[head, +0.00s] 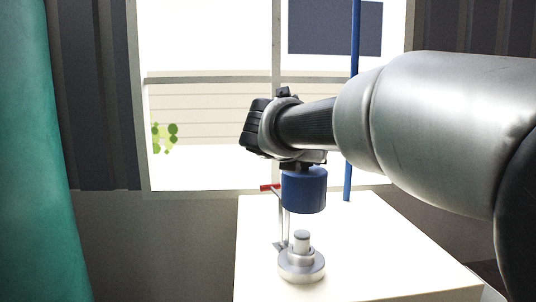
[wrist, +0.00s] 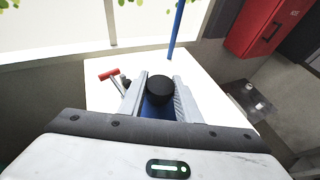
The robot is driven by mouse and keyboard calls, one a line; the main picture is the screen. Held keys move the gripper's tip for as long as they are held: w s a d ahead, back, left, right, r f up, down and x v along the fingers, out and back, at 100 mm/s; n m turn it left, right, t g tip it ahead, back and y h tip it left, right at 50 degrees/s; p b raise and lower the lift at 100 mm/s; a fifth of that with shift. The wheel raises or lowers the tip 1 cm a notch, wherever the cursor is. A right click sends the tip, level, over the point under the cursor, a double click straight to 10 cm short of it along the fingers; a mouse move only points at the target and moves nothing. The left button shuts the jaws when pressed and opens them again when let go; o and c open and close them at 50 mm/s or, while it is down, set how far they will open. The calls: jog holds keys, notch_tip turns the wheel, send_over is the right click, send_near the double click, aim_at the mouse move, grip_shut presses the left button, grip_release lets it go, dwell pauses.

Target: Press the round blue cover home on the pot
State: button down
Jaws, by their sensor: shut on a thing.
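The round blue cover (head: 304,191) hangs upright under my gripper (head: 302,166) in the head view. In the wrist view, the two fingers of my gripper (wrist: 159,95) close on the cover's black knob (wrist: 160,88), and a bit of the blue cover (wrist: 157,112) shows below it. The pot (head: 301,266) is a stepped grey metal piece with a short upright post at its middle. It stands on the white table. The cover is above the pot, with a visible gap between them. The pot is hidden in the wrist view.
A red-handled clamp (head: 270,187) stands on the white table (head: 375,245), just behind and left of the pot. A thin blue pole (head: 353,120) rises at the table's back. A red cabinet (wrist: 262,28) is at the right in the wrist view. The table right of the pot is clear.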

jog(key=shift+s+r, duration=0.1)
jog(key=shift+r, duration=0.05)
dwell(0.3)
notch_tip(320, 180, down, 6)
jog(key=b, duration=0.4)
jog(key=shift+f, duration=1.55)
dwell(1.9)
jog(key=shift+f, duration=0.25)
jog(key=shift+f, duration=0.45)
jog(key=shift+f, duration=0.1)
dwell(0.4)
jog(key=shift+f, duration=1.3)
dwell(0.8)
